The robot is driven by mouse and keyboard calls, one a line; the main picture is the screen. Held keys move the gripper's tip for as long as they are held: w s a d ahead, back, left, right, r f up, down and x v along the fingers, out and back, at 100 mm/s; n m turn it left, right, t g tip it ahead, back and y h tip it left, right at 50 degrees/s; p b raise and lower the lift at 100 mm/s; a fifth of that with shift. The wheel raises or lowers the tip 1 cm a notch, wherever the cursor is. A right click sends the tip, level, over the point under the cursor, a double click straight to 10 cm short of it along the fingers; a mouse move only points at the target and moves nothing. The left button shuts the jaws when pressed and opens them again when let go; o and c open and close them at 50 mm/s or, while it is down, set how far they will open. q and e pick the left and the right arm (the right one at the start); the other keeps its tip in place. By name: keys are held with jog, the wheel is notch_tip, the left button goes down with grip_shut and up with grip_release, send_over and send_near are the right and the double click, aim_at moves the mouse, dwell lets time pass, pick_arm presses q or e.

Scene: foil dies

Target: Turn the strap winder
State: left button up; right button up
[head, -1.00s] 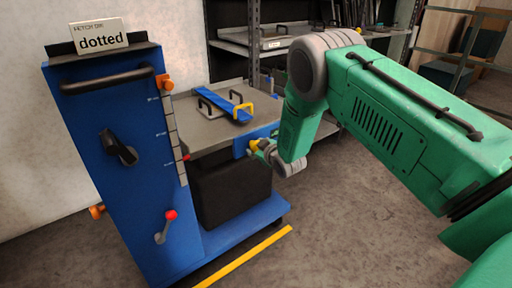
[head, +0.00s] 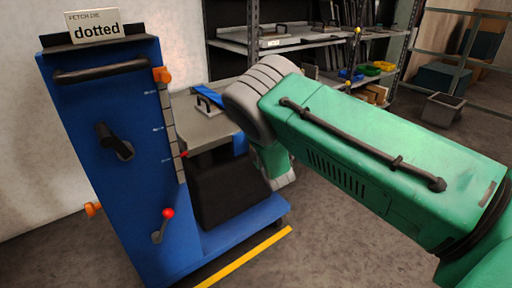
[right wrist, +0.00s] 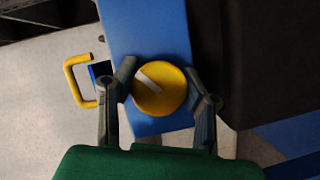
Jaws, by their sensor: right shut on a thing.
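The strap winder's round yellow knob (right wrist: 160,88) has a white stripe slanting from upper left towards its middle. It sits on a blue block (right wrist: 150,25) in the right wrist view. My right gripper (right wrist: 162,86) is shut on the knob, one finger on each side. In the head view my green right arm hides the knob and the gripper; part of the blue block (head: 240,143) shows beside the arm. My left gripper is not in view.
A blue cart (head: 100,130) with a black handle, black crank and red-tipped lever stands left. Its grey top (head: 200,128) carries a blue die with handles, partly hidden. A yellow handle (right wrist: 80,80) shows beside the knob. Shelves (head: 290,40) stand behind.

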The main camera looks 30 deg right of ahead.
jog(key=shift+a+f, duration=0.15)
jog(key=shift+f, duration=0.1)
jog(key=o, duration=1.2)
jog(key=shift+o, duration=0.2)
jog(key=shift+r, duration=0.1)
jog(key=shift+s, duration=0.1)
jog(key=v, duration=1.1)
jog(key=shift+s, duration=0.4)
jog(key=shift+a, duration=0.15)
